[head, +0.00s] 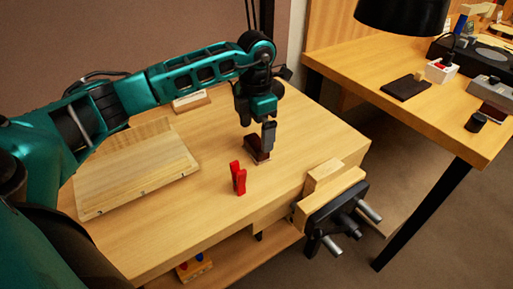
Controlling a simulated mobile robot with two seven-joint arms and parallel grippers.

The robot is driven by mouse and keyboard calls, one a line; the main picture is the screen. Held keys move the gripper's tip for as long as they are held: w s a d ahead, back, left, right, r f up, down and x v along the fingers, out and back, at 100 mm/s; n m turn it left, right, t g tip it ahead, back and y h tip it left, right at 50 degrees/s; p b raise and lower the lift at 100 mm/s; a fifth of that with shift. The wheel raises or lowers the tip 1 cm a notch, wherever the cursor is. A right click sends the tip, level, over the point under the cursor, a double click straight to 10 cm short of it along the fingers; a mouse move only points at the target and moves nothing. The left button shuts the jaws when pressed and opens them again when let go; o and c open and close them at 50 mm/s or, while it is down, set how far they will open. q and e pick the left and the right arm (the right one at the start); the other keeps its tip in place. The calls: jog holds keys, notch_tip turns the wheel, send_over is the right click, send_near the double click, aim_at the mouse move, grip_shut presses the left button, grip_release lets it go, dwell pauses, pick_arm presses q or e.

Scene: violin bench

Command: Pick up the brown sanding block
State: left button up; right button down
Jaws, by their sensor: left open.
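A dark reddish-brown block (251,153), which looks like the sanding block, lies on the wooden bench (215,225) near its middle. My left gripper (268,138) points down right at the block. Its fingers hide part of the block, and I cannot tell whether they are around it or just above it. The left gripper is open. My right gripper is not in view.
A red clamp-like piece (238,178) stands just in front of the block. A pale wooden board (140,172) lies at the left. A vise (335,208) is at the front right edge. A small wooden piece (190,101) lies behind. A second table (350,55) stands right.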

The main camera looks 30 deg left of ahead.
aim_at(256, 142)
pick_arm(q)
notch_tip(256, 142, down, 5)
jog(key=shift+r, duration=0.1)
jog(key=c, duration=0.9)
notch_tip(256, 142, up, 20)
jog(key=shift+p, duration=0.7)
jog(key=o, duration=0.6)
jog(key=c, duration=0.4)
